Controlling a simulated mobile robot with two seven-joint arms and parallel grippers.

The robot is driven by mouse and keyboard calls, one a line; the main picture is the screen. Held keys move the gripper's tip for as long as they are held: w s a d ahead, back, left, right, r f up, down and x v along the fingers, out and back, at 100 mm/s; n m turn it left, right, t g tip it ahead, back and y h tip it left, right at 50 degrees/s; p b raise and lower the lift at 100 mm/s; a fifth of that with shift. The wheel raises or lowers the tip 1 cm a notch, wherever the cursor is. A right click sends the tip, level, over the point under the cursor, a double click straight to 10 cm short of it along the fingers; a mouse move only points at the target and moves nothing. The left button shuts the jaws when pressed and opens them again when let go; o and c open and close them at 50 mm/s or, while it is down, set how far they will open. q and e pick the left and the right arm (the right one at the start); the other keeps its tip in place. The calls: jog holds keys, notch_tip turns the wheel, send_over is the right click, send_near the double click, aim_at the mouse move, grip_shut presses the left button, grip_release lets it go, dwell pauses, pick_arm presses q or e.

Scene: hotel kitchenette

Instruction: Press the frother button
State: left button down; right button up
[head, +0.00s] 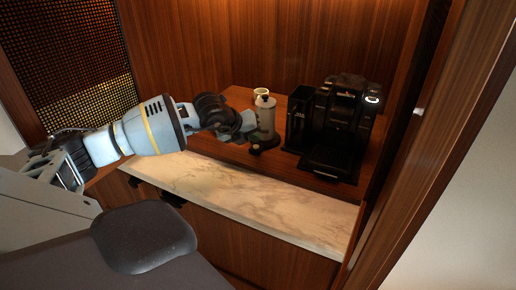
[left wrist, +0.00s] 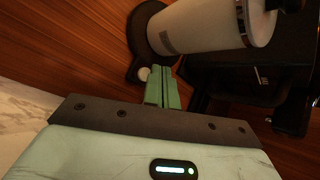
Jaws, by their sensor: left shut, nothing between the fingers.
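The frother is a pale grey cylinder (head: 265,118) with a dark lid knob, upright on a dark round base. A dark tab juts from the front of the base, and in the left wrist view the round whitish button (left wrist: 144,74) sits on it. That view also shows the frother's body (left wrist: 205,24) at the top. My left gripper (head: 248,138) is shut and empty, just left of the frother. In the left wrist view its green fingertips (left wrist: 162,69) are right beside the button; I cannot tell whether they touch it. My right gripper is not in view.
A black coffee machine (head: 340,120) stands right of the frother, with its drip tray (head: 328,160) in front. A whitish cup (head: 261,92) stands behind the frother. The marble counter (head: 250,194) in front is clear. A wooden side panel (head: 420,140) bounds the right.

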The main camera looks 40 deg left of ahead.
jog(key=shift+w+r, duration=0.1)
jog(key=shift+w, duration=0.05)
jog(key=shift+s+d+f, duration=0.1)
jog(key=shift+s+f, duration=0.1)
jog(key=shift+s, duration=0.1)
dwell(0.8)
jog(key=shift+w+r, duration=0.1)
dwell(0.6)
pick_arm(q)
jog(key=shift+f, duration=0.1)
jog(key=shift+f, duration=0.3)
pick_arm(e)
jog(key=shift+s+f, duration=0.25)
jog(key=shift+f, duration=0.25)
pick_arm(q)
jog(key=shift+f+b, duration=0.2)
jog(key=shift+b, duration=0.1)
